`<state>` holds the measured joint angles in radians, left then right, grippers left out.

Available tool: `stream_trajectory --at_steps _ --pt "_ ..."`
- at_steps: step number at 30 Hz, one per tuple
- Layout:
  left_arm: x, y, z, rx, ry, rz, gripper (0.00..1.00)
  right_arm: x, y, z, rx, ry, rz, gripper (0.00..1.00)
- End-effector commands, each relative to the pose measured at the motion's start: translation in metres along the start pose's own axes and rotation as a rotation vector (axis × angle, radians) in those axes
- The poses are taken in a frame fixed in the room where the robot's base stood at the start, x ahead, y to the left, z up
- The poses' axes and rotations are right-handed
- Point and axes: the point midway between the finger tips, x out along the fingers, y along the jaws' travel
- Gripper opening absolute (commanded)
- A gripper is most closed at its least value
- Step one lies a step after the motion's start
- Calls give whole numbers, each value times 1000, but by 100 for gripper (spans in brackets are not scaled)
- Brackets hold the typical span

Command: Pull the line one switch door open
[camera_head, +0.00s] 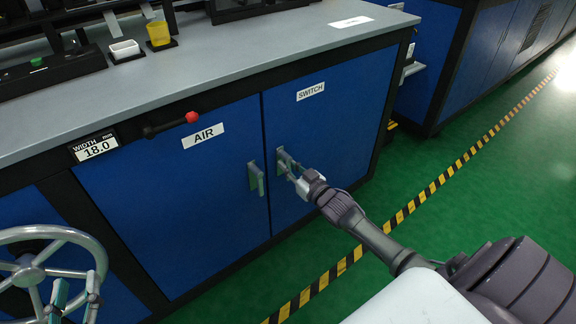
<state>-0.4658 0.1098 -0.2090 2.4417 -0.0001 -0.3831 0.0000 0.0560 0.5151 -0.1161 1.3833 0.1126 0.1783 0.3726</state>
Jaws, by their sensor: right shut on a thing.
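The blue switch door (330,130) is in the middle of the view, marked SWITCH, and looks closed, flush with the cabinet front. Its handle (281,156) is near the door's left edge. My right gripper (290,173) is shut on this handle, with its arm reaching in from the lower right. The gripper's fingers partly hide the handle. My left gripper (76,300) is at the bottom left, in front of the handwheel, with its two fingers apart and nothing seen between them.
The AIR door (170,200) with its own handle (256,179) is left of the switch door and closed. A grey handwheel (28,272) is at the lower left. A red-tipped lever (172,124) sticks out below the worktop. Green floor with a yellow-black stripe (385,225) lies clear before the cabinet.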

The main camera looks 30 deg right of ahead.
Motion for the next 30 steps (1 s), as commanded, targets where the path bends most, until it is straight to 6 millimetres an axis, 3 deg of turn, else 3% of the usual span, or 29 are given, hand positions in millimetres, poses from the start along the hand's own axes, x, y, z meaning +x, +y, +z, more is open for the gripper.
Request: stream_trajectory --at_steps 18,30 --pt "-32 -12 74 4 -462 -29 40 0 13 -5 -483 0 1 0" --pt "-57 -17 101 2 -656 -42 40 0 21 -11 -864 1 1 0"
